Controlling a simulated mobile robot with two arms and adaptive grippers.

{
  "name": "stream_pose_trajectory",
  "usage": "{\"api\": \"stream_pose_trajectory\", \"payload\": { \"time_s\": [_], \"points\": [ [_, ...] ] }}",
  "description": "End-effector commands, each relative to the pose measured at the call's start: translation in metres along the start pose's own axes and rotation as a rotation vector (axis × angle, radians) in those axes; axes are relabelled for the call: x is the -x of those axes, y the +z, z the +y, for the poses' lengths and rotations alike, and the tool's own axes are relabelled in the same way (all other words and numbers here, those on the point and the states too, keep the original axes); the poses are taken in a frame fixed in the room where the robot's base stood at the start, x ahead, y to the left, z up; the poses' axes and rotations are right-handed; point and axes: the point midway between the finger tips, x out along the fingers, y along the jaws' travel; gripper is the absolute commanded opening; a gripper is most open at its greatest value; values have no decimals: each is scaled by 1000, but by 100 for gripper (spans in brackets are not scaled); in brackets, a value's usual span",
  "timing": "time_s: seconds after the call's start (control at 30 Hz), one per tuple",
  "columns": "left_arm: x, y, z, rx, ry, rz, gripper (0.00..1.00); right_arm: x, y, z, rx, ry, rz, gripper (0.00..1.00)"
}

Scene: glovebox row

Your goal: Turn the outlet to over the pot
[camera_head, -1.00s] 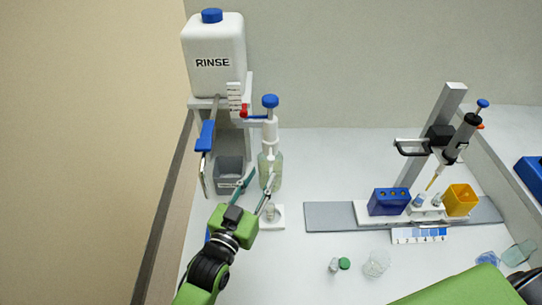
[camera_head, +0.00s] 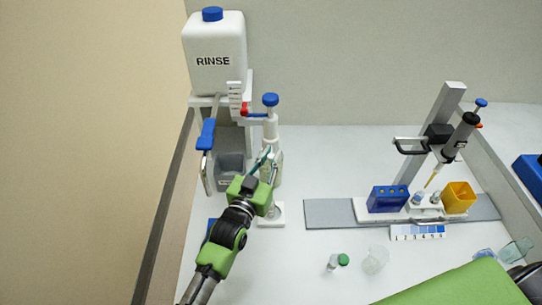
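The bottle-top dispenser has a blue knob (camera_head: 270,100) and a white body on a clear bottle (camera_head: 278,168). Its outlet (camera_head: 255,115), with a red tip, points left, towards the side of the grey bin and away from the white plate. A small clear vessel, which looks like the pot (camera_head: 274,211), stands on a white square plate (camera_head: 271,222) in front of the bottle, partly hidden by my gripper. My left gripper (camera_head: 268,165) is open and empty, its fingers in front of the bottle and below the outlet. My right gripper is out of view; only my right arm shows.
A RINSE canister (camera_head: 214,62) stands on a white rack with a blue-handled lever (camera_head: 206,134); a grey bin (camera_head: 230,168) is below. To the right are a pipette stand (camera_head: 443,120), blue rack (camera_head: 387,199) and yellow box (camera_head: 459,197).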

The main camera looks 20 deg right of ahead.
Motion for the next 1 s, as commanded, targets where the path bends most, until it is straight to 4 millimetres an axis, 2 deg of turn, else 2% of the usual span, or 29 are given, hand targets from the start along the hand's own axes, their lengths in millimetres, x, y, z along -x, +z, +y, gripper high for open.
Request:
{"api": "stream_pose_trajectory", "payload": {
  "time_s": [0.2, 0.53, 0.93, 0.97, 1.0],
  "points": [
    [0, 0, -1, -2, 4, 1, 0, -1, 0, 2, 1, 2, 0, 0],
    [3, -2, -11, -9, 113, 10, 0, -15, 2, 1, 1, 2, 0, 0],
    [4, -2, -13, 0, 132, 2, 0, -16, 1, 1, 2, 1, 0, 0],
    [4, -2, -13, 0, 132, 2, 16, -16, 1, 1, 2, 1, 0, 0],
    [4, -1, -14, 0, 131, 2, 26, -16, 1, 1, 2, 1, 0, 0]
  ]
}}
